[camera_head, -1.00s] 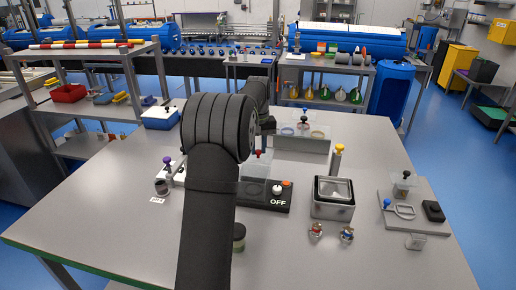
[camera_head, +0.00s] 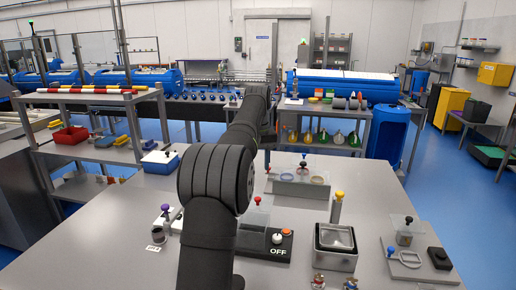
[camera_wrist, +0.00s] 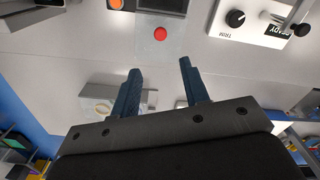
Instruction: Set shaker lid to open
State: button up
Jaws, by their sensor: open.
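The likely shaker is a low black unit marked OFF (camera_head: 280,252), just right of my arm in the head view. A clear grey panel (camera_head: 254,218) with a red knob (camera_head: 257,199) rises at its left part; I take this as the lid, but its angle is hard to tell. An orange-topped knob (camera_head: 287,232) is on the unit. In the wrist view the red knob (camera_wrist: 160,33) sits on a grey plate, beyond my fingertips. My gripper (camera_wrist: 160,68) is open and empty, apart from the knob. The head view hides it behind my arm.
A metal box (camera_head: 335,255) and a yellow-topped post (camera_head: 337,207) stand right of the unit. A grey holder with rings (camera_head: 300,183) is behind. A board with a black block (camera_head: 440,258) is far right. A purple-knobbed device (camera_head: 165,212) is left. The wrist view shows a TRIM panel (camera_wrist: 245,28).

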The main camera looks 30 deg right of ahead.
notch_tip(320, 180, up, 6)
send_over(258, 198)
jog(key=shift+w+d+f, duration=0.1)
jog(key=shift+w+f, duration=0.05)
jog(key=shift+f, duration=0.05)
dwell(0.5)
notch_tip(258, 198, down, 18)
jog(key=shift+r, duration=0.25)
dwell(0.4)
jog(key=shift+r, duration=0.1)
